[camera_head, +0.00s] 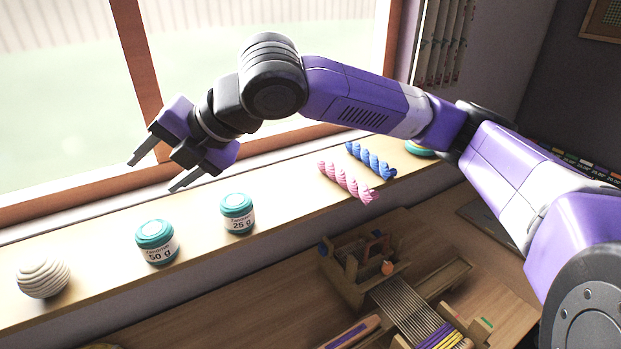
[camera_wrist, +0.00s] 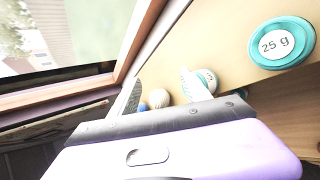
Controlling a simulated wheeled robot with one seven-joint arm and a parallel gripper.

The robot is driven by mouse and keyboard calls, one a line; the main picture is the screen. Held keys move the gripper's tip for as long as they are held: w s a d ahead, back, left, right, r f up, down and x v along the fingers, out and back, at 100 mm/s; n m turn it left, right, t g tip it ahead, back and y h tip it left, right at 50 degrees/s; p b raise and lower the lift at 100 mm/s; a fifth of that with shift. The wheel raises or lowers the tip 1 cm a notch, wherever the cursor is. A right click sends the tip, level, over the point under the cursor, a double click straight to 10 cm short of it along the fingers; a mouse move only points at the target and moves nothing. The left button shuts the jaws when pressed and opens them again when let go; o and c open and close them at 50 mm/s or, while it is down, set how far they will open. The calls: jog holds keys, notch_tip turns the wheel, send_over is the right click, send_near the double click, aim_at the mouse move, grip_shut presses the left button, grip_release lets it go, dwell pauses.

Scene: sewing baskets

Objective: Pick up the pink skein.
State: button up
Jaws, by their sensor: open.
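The pink skein (camera_head: 347,182) is a twisted hank lying on the wooden window sill in the head view, right of the middle. A blue skein (camera_head: 371,160) lies just behind it and to its right. My gripper (camera_head: 154,175) is open and empty, above the left part of the sill near the window. It is well to the left of the pink skein and apart from it. In the wrist view the gripper body (camera_wrist: 170,150) fills the lower part, and the pink skein is not seen there.
On the sill (camera_head: 100,270) stand a 50 g jar (camera_head: 156,242), a 25 g jar (camera_head: 238,213), also in the wrist view (camera_wrist: 282,42), and a cream ribbed ball (camera_head: 42,277). A small loom (camera_head: 350,275) is on the desk below. The sill between the 25 g jar and pink skein is clear.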

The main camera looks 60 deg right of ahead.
aim_at(366, 192)
jog(key=s+d+f+n+g+h, duration=0.1)
jog(key=s+d+f+g+h, duration=0.1)
jog(key=s+d, duration=0.3)
jog(key=s+d+f+n+g+h, duration=0.1)
jog(key=s+d+f+g+h, duration=0.1)
jog(key=s+d, duration=0.4)
jog(key=s+d+f+n+g+h, duration=0.2)
jog(key=s+d+g, duration=0.3)
jog(key=d, duration=0.4)
jog(key=shift+s+f+h, duration=0.15)
jog(key=shift+s+h, duration=0.55)
jog(key=shift+h, duration=0.1)
jog(key=s+d+n+g, duration=0.2)
jog(key=s+g, duration=0.2)
jog(key=s, duration=0.2)
jog(key=shift+h, duration=0.4)
jog(key=shift+s+p+x, duration=0.15)
jog(key=shift+p+x, duration=0.2)
jog(key=shift+x, duration=1.5)
jog(key=shift+s+p+x, duration=0.2)
jog(key=shift+p+x, duration=0.1)
jog(key=shift+x, duration=1.55)
jog(key=shift+d, duration=0.15)
grip_shut()
